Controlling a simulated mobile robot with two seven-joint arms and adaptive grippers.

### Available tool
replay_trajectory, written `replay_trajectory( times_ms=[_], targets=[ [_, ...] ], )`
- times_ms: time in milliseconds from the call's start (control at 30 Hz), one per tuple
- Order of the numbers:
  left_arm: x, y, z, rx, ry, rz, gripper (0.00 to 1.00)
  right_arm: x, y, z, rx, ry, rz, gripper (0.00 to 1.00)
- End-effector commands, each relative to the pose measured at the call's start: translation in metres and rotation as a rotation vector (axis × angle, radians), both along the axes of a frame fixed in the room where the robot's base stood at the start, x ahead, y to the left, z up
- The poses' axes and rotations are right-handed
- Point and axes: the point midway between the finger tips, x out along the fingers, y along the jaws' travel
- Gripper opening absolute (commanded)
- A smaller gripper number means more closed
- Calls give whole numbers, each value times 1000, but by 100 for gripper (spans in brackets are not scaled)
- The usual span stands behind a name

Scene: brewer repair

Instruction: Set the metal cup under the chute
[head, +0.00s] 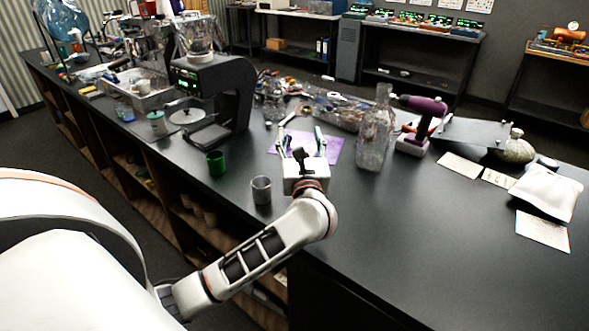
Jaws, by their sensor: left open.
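A grey metal-looking cup (261,190) stands upright on the black counter near its front edge. My left gripper (301,140) is open and empty, over or near a purple sheet, to the right of and beyond the cup. The gripper does not touch the cup. A black coffee machine (212,85) stands on the counter to the left; it has a clear hopper on top and a base plate at its foot. I cannot make out its chute clearly. My right gripper does not show.
A green cup (216,163) stands between the metal cup and the machine. A glass bottle (375,128) and a purple drill (420,115) stand to the right. A purple sheet (327,147) lies by the gripper. The counter's right front (430,240) is clear.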

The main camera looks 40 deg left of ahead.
Motion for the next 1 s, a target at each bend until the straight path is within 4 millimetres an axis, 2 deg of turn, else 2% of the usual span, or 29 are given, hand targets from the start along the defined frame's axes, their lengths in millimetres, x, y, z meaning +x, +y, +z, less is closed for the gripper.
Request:
replay_trajectory(
  times_ms=[33, 100, 333, 633, 667, 700, 800, 1000],
  targets=[
    [2, -4, -17, -44, 34, -19, 55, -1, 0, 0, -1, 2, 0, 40],
    [5, -8, -33, -85, 65, -39, 55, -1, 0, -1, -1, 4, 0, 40],
    [6, -11, -67, -112, 92, -53, 55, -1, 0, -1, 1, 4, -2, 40],
    [6, -11, -124, -109, 90, -52, 55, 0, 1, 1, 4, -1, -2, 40],
    [7, -11, -128, -109, 90, -53, 55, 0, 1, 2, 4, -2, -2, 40],
    [14, -6, -123, -108, 84, -53, 55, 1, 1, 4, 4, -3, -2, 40],
    [23, 1, -123, -110, 85, -53, 55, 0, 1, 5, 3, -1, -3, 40],
    [32, 8, -123, -110, 86, -53, 55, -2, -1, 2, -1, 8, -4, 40]
  ],
)
